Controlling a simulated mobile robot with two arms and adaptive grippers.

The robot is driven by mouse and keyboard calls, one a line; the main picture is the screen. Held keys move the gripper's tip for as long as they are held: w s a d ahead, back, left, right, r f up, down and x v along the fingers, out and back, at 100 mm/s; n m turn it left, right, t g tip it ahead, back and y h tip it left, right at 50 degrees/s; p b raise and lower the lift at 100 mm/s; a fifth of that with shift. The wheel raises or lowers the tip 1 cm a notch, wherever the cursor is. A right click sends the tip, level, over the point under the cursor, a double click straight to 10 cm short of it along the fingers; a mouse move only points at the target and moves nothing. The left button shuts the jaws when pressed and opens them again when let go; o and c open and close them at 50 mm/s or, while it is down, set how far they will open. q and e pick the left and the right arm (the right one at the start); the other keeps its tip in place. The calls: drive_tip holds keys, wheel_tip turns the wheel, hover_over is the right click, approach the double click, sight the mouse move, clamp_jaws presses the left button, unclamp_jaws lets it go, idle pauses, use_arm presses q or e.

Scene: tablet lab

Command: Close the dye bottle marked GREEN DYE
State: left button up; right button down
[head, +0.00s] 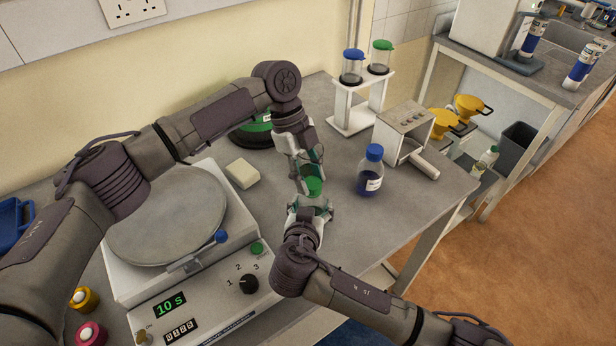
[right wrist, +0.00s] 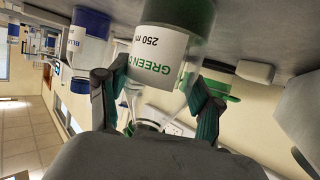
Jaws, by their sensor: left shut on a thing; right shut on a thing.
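The bottle marked GREEN DYE (right wrist: 160,55) is upright between the fingers of my right gripper (right wrist: 155,95), which is shut on it. The right wrist view is upside down and shows its label, dark green dye at the base and a pale, clear neck. In the head view my right gripper (head: 311,207) mostly hides the bottle. My left gripper (head: 308,181) is shut on the bright green cap (head: 314,187), directly over the bottle. Whether the cap touches the neck cannot be told. The bottle's mouth is hidden.
A blue-capped bottle (head: 370,171) stands close at the right. A white block (head: 242,173) and a balance-like device with a round plate (head: 168,215) are at the left. Behind are a rack (head: 358,104) with two lidded vessels and a white box (head: 403,130). Bare bench lies front right.

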use_arm(q)
drive_tip(key=m, duration=0.1)
drive_tip(key=m+y, duration=0.1)
drive_tip(key=m, duration=0.1)
drive_tip(key=m+g, duration=0.1)
drive_tip(key=shift+w+d, duration=0.15)
drive_tip(key=shift+d, duration=0.1)
drive_tip(key=m+y, duration=0.1)
drive_tip(key=m, duration=0.1)
drive_tip(key=m+y, duration=0.1)
drive_tip(key=m, duration=0.1)
drive_tip(key=shift+d+m+g, duration=0.2)
drive_tip(key=shift+m+g, duration=0.1)
drive_tip(key=shift+m, duration=0.1)
drive_tip(key=m+y, duration=0.1)
drive_tip(key=m, duration=0.2)
drive_tip(key=m+y, duration=0.1)
drive_tip(key=m, duration=0.3)
drive_tip(key=shift+d+y, duration=0.15)
drive_tip(key=shift+y, duration=0.15)
drive_tip(key=o, duration=0.7)
drive_tip(key=shift+r, duration=2.2)
